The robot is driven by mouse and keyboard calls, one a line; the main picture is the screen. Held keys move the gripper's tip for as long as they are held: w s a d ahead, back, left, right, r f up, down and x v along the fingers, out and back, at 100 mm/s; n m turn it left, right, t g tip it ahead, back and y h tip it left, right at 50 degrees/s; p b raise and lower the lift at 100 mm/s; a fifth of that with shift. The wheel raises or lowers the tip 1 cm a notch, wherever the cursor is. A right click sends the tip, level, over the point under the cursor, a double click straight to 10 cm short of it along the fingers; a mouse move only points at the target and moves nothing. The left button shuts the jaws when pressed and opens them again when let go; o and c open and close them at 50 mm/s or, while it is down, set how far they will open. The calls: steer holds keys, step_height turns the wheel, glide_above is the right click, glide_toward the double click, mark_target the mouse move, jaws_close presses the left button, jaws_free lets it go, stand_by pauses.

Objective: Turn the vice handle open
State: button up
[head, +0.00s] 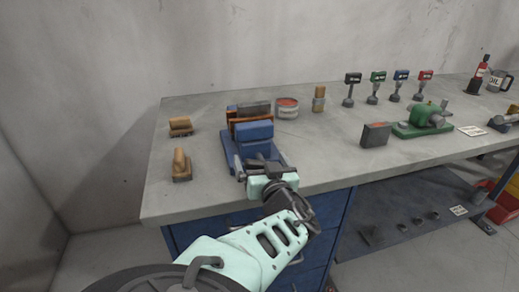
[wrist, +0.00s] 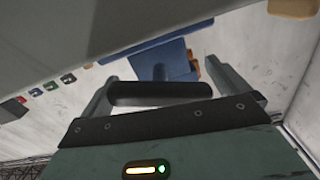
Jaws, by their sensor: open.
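The blue vice (head: 254,132) stands near the front edge of the workbench, with its screw side toward me. It also shows in the wrist view (wrist: 172,62), past the fingers. My gripper (head: 262,168) is at the front of the vice, its mint-green body just over the bench edge. In the wrist view my gripper (wrist: 160,74) is open, one finger at each side. A dark rounded bar, which looks like the vice handle (wrist: 158,93), lies crosswise between the fingers. I cannot tell whether either finger touches it. In the head view my gripper mostly hides the handle.
Wooden-handled brushes or blocks (head: 181,165) lie left of the vice. A red-topped tin (head: 287,107) stands behind it. A dark box (head: 375,135) and a green machine (head: 424,121) stand to the right. The workbench (head: 325,150) is bare between vice and box.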

steer(key=c, duration=0.7)
steer(key=shift+o, duration=0.3)
stand_by(0.6)
steer(key=o, duration=0.6)
steer(key=shift+o, duration=0.2)
